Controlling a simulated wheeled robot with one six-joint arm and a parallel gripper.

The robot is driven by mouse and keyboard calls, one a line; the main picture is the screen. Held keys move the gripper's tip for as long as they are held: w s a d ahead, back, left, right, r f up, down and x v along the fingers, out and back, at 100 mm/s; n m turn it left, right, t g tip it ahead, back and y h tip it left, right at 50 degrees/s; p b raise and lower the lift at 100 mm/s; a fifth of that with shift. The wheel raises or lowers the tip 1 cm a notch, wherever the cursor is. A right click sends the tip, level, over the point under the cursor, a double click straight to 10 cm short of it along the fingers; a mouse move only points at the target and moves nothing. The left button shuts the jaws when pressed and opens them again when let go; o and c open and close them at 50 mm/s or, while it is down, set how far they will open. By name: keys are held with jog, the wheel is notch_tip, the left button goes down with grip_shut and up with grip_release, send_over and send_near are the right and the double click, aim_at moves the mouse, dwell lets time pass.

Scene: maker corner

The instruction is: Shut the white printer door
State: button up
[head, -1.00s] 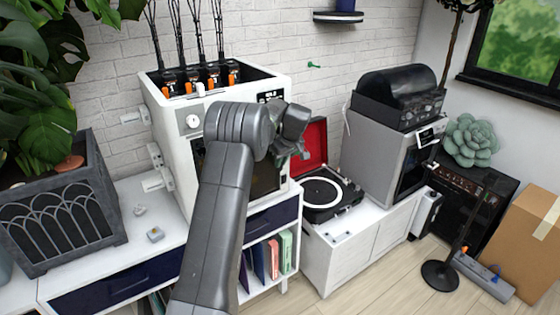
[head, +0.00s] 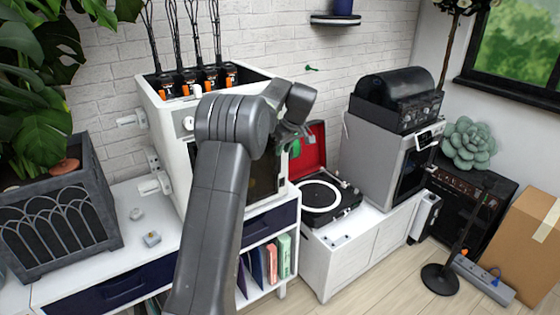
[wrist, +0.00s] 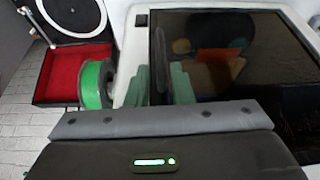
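The white printer (head: 178,150) stands on the white cabinet, and my arm covers much of its front. In the wrist view its front door (wrist: 235,60) shows as a dark glass panel in a white frame. The head view shows only part of the dark panel (head: 264,172) beside my arm. I cannot tell whether a gap remains at the door's edge. My gripper (head: 296,134) is at the printer's right front side.
A green spool (wrist: 92,85) is close to the fingers at left in the wrist view. The record player (head: 322,196) with its red lid open stands right of the printer. A grey machine (head: 376,158) is farther right. A planter (head: 60,215) stands at left. Floor is free in front.

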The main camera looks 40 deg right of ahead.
aim_at(279, 170)
jog(key=v, duration=0.5)
jog(key=shift+r, duration=0.4)
jog(key=x, duration=0.4)
jog(key=p+x, duration=0.1)
jog(key=x, duration=0.8)
jog(key=shift+s+f, duration=0.1)
jog(key=shift+f, duration=0.35)
jog(key=shift+s+a, duration=0.1)
jog(key=shift+s, duration=0.05)
